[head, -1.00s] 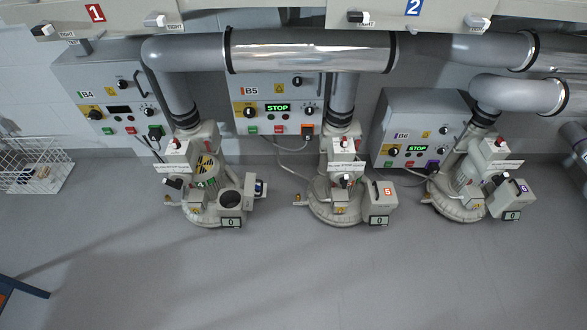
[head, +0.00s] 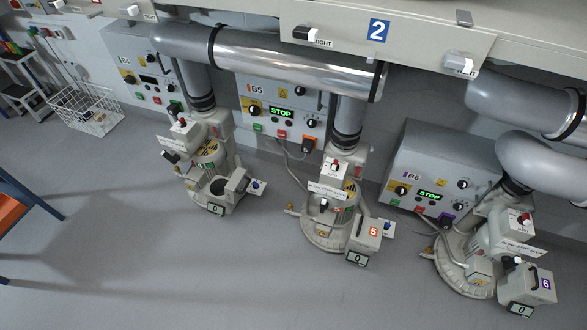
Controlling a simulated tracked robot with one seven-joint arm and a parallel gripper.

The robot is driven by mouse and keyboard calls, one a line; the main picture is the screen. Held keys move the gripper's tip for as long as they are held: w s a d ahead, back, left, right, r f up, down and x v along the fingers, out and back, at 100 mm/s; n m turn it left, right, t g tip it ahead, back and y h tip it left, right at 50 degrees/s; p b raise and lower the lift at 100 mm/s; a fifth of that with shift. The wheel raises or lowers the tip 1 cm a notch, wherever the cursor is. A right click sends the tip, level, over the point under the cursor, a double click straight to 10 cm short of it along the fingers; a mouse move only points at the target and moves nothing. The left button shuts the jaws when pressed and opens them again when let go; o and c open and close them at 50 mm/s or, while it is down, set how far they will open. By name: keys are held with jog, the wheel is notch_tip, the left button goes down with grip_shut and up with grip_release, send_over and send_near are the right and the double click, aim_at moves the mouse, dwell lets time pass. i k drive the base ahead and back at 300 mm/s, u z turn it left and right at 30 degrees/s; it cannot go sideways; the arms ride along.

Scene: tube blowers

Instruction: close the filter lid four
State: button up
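The left blower (head: 200,165), under the control box marked B4 (head: 140,72), has a filter housing with a dark round opening (head: 218,187) facing up. A pale lid (head: 238,182) stands swung up at the right side of this opening, so the housing is open. No number 4 can be read on the lid. A small display reading 0 (head: 215,209) sits on the front of the housing. My gripper is not in view.
Thick grey pipes (head: 265,62) run overhead. A wire basket (head: 88,108) and a blue-orange frame (head: 20,205) are at left. The floor in front (head: 190,270) is clear.

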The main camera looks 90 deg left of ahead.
aim_at(236, 186)
jog(key=u, duration=0.05)
jog(key=i, duration=0.75)
jog(key=u, duration=4.2)
jog(key=i, duration=1.1)
jog(key=z, duration=0.4)
